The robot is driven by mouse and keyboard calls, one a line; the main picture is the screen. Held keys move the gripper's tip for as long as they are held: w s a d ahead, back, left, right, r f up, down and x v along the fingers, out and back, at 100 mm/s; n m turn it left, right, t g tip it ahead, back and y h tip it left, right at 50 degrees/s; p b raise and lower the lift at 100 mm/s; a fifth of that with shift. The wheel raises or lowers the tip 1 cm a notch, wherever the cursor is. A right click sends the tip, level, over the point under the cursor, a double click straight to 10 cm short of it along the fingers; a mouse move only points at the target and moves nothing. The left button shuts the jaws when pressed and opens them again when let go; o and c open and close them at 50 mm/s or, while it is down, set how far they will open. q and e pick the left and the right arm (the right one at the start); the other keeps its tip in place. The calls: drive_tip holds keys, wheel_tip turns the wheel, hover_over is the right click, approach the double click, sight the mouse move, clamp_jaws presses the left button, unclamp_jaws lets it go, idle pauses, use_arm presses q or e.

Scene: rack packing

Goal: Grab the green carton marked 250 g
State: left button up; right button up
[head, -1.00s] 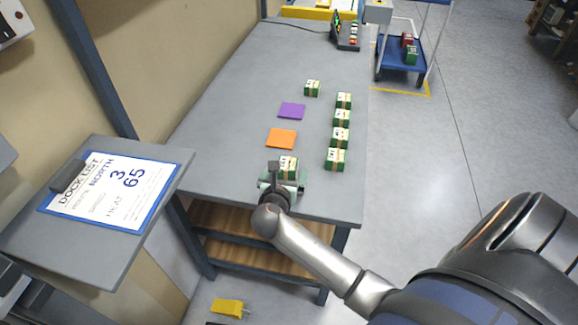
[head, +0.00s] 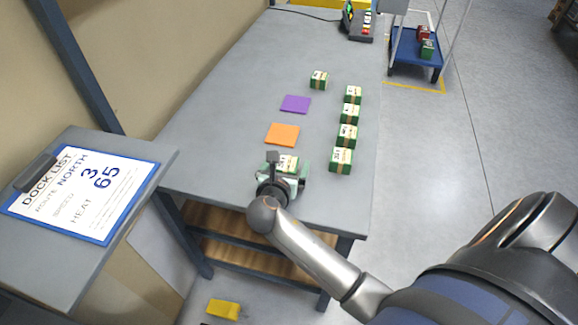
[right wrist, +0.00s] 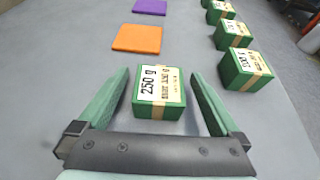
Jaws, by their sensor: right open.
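The green carton marked 250 g (right wrist: 160,95) sits on the table in the right wrist view, its label facing up and readable. In the head view the same carton (head: 287,163) is partly hidden by my right gripper. My right gripper (right wrist: 160,92) is open, with one finger on each side of the carton and a gap visible on both sides. In the head view my right gripper (head: 282,180) is at the near end of the table. My left gripper is not in view.
Several more green cartons stand in a row at the right, the nearest one (head: 341,160) beside my gripper. An orange square (head: 282,134) and a purple square (head: 295,104) lie beyond. A lone carton (head: 319,80) stands farther back. A dock list board (head: 150,160) is at left.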

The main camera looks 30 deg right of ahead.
clamp_jaws()
idle(0.8)
